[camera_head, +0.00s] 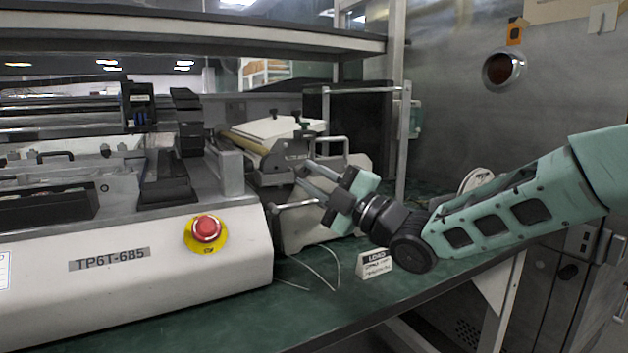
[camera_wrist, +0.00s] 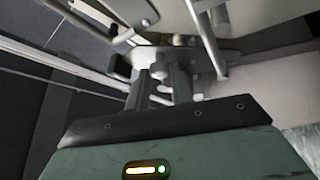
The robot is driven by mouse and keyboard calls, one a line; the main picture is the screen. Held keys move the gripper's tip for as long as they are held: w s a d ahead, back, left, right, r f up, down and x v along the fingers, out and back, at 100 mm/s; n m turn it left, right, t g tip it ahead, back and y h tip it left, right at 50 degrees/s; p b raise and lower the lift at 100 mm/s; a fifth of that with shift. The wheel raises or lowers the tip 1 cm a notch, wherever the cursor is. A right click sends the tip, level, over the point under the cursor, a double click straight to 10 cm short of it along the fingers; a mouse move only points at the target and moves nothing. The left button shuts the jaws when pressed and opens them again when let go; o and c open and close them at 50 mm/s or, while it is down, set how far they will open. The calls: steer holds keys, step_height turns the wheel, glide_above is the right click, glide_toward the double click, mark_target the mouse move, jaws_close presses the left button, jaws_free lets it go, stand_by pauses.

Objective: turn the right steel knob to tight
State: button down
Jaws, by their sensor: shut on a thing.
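My gripper (camera_head: 305,177) reaches in from the right, its fingers pointing left and slightly up at the front of the grey machine unit with the roller (camera_head: 290,155). In the wrist view my gripper (camera_wrist: 164,70) has its two dark fingers close together on a small grey metal part, the right steel knob (camera_wrist: 159,71). Most of the knob is hidden by the fingers. In the head view the fingers and machine cover the grip point. How far the knob is turned cannot be told.
A bent steel handle (camera_head: 293,205) sits just below my fingers. A white machine (camera_head: 120,295) with a red stop button (camera_head: 206,229) fills the left. A small label sign (camera_head: 374,263) stands on the green table (camera_head: 330,318) below my wrist. A steel post (camera_head: 404,140) rises behind.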

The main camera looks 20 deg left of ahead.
steer(key=c, duration=1.2)
jaws_free()
steer(key=v, duration=1.7)
steer(key=shift+d+p, duration=0.2)
steer(key=shift+p, duration=0.15)
steer(key=shift+c, duration=0.2)
